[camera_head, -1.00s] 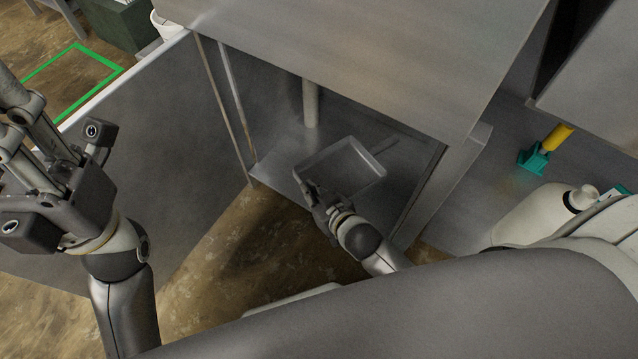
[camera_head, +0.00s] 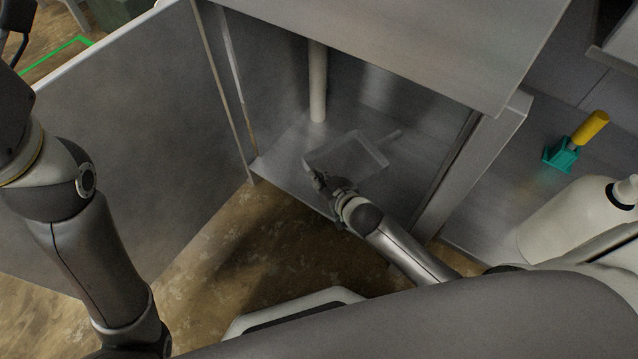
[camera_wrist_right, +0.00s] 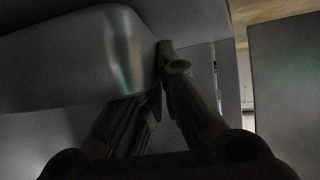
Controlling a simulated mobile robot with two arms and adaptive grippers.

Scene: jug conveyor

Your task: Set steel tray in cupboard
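The steel tray (camera_head: 352,152), shallow and grey, is inside the open cupboard, just above or on its metal floor (camera_head: 284,152); I cannot tell whether it touches. My right gripper (camera_head: 318,180) reaches in from the front and is shut on the tray's near left edge. In the right wrist view the tray's rounded corner (camera_wrist_right: 95,58) fills the upper left, and the fingers (camera_wrist_right: 160,75) meet at its rim. My left gripper (camera_head: 14,40) is cut off at the upper left edge, with its fingertips out of view.
An open cupboard door (camera_head: 140,130) stands to the left. A pale vertical pipe (camera_head: 317,85) rises inside the cupboard behind the tray. To the right are a white jug (camera_head: 570,222) and a teal tool with a yellow handle (camera_head: 575,140). The brown floor (camera_head: 230,245) lies in front.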

